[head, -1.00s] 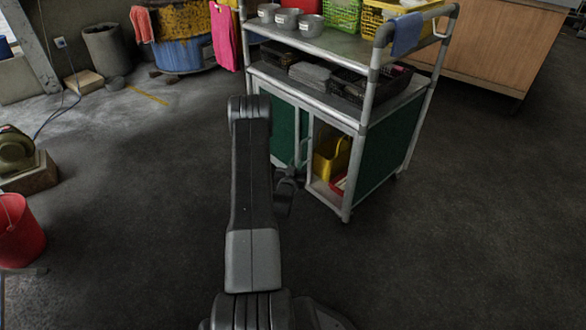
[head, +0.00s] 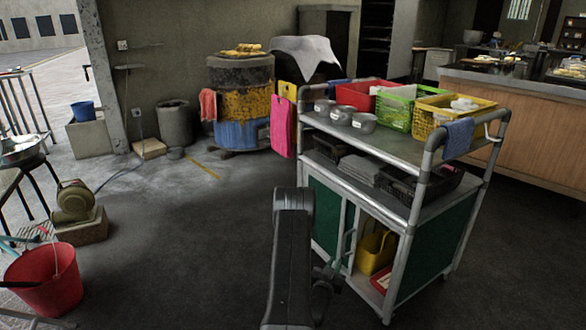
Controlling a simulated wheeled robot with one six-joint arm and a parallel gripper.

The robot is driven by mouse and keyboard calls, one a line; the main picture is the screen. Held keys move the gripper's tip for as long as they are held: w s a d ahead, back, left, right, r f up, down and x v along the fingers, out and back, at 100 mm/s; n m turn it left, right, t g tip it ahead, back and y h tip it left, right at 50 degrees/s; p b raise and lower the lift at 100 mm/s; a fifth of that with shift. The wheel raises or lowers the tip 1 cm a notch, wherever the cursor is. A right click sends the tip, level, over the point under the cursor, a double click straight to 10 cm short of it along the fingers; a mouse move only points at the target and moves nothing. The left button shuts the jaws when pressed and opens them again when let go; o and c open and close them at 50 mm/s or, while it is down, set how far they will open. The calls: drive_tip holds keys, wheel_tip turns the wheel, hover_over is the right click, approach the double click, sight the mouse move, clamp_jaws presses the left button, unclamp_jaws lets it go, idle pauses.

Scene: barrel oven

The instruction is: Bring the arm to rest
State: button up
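My arm (head: 292,255) rises from the bottom edge of the head view, a dark folded link in front of the cart. My gripper (head: 328,282) shows as a small dark shape just right of that link, mostly hidden by it. It overlaps the lower front of the cart in the picture; I cannot tell whether they touch. Its fingers are too small and dark to show whether they are open or shut. I see nothing held in it.
A metal cart (head: 402,151) with green panels stands close ahead to the right, holding baskets and pots. Its lower compartment is open, with a yellow container (head: 376,250) inside. A barrel oven (head: 240,100) stands behind. A red bucket (head: 45,280) is at left. Floor between is clear.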

sight(345, 241)
drive_tip(key=b+x, duration=0.4)
drive_tip(key=x, duration=0.9)
drive_tip(key=shift+w+d, duration=0.15)
drive_tip(key=shift+w, duration=0.15)
drive_tip(key=shift+s+r, duration=0.1)
drive_tip(key=shift+s, duration=0.1)
